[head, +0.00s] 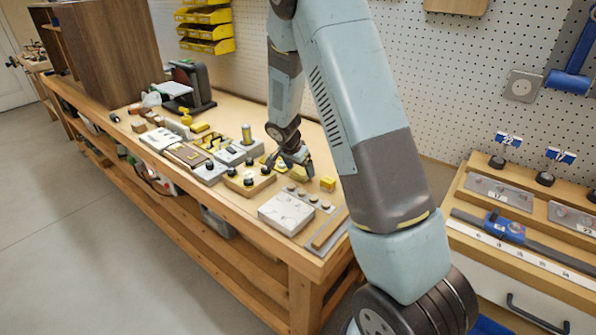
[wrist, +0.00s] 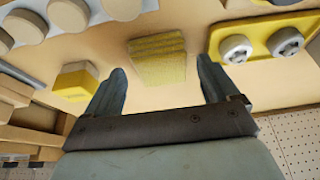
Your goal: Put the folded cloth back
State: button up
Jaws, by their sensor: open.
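The folded cloth (wrist: 157,50) is a small yellow, layered stack on the pale bench top in the wrist view. My gripper (wrist: 161,67) is open, with one finger to each side of the cloth. The cloth's near end shows between the fingertips, with a gap on both sides; neither finger appears to touch it. In the head view my gripper (head: 292,160) is low over the bench among small parts. The cloth cannot be made out there, probably hidden by the gripper.
A yellow plate with two round knobs (wrist: 262,42) lies right of the cloth. A yellow block (wrist: 75,82) is to the left, also in the head view (head: 328,184). Round buttons (wrist: 68,14) are at upper left. A white box (head: 286,212) stands nearer the bench's front edge.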

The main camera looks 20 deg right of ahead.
jog(key=s+r+n+y, duration=0.1)
jog(key=s+r, duration=0.4)
jog(key=r, duration=0.5)
jog(key=s+r+n, duration=0.1)
jog(key=s+r, duration=0.4)
jog(key=r, duration=0.5)
jog(key=s+r+n+t+y, duration=0.1)
jog(key=s+r+n, duration=0.3)
jog(key=s, duration=0.9)
jog(key=s+r+n+t+y, duration=0.1)
jog(key=s+r+n, duration=0.3)
jog(key=s+r, duration=0.4)
jog(key=s+t, duration=0.1)
jog(key=s, duration=0.4)
jog(key=shift+s+r+n+y, duration=0.2)
jog(key=shift+n+y, duration=0.1)
jog(key=shift+n, duration=0.1)
jog(key=shift+d, duration=0.1)
dwell(2.9)
